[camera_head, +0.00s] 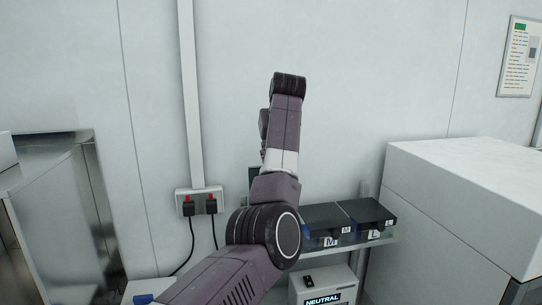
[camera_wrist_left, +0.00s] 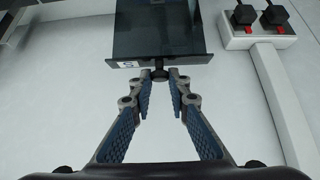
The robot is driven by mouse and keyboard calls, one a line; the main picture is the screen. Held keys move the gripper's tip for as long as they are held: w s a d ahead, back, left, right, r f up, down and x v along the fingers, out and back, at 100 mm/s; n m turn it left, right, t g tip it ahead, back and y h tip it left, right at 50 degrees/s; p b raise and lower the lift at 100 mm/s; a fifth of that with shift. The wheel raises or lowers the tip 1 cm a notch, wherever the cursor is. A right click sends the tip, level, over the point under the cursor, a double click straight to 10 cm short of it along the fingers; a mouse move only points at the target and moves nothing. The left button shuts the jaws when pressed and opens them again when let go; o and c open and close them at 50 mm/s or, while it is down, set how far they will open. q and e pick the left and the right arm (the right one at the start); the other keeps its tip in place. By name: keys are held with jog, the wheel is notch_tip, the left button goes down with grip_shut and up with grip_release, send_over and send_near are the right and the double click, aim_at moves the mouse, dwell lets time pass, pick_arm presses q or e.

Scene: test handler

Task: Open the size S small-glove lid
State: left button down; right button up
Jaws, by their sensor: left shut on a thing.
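The size S lid (camera_wrist_left: 160,32) is a dark, glossy panel at the top of the left wrist view, with a white S label (camera_wrist_left: 128,64) on its front edge. A small round dark knob (camera_wrist_left: 159,74) sticks out from that edge. My left gripper (camera_wrist_left: 161,80) has its blue-padded fingers converging at the knob and is shut on it. In the head view my left arm rises across the middle and hides the gripper and most of the S box. A narrow dark upright piece (camera_head: 253,175) shows beside the arm; I cannot tell whether it is this lid. My right gripper is out of view.
Dark boxes labelled M (camera_head: 325,222) and L (camera_head: 367,214) sit on a shelf right of my arm, lids flat. A socket strip (camera_head: 199,201) with plugs and cables is on the wall. A large white cabinet (camera_head: 470,205) stands right, a metal unit (camera_head: 65,220) left.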

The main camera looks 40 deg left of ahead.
pick_arm(q)
jog(key=shift+r, duration=0.15)
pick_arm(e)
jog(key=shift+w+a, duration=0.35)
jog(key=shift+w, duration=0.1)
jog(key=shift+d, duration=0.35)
pick_arm(q)
jog(key=c, duration=1.8)
grip_release()
jog(key=shift+w, duration=0.1)
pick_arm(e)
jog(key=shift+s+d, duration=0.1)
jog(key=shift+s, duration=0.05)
pick_arm(q)
jog(key=v, duration=1.1)
jog(key=shift+d+r, duration=0.2)
jog(key=shift+r, duration=0.15)
